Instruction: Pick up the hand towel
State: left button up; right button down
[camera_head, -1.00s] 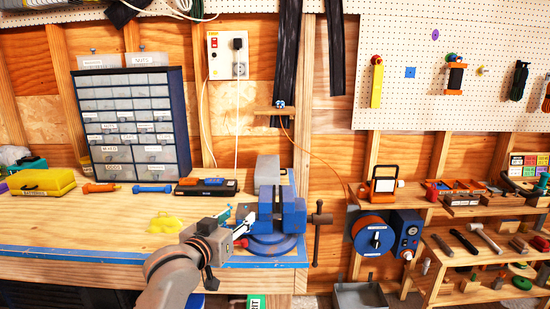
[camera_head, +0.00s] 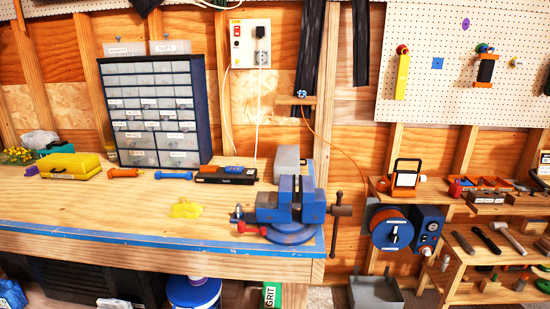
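A soft-looking, crumpled yellow piece (camera_head: 185,209) lies flat on the wooden workbench (camera_head: 90,212), left of the blue vise (camera_head: 290,208). It may be the hand towel, but it is too small to be sure. Nothing else in view clearly looks like a towel. Neither of my grippers shows in the head view now.
A drawer cabinet (camera_head: 156,108), a yellow case (camera_head: 70,166) and a black tool (camera_head: 224,175) stand at the bench's back. A small red-ended object (camera_head: 250,228) is at the vise. Below are a blue-lidded bucket (camera_head: 194,291) and a grey bin (camera_head: 375,293).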

aim_at(188, 211)
jog(key=j+z, duration=0.35)
jog(key=j, duration=0.65)
jog(key=j+z, duration=0.4)
jog(key=j, duration=0.55)
jog(key=k, duration=0.05)
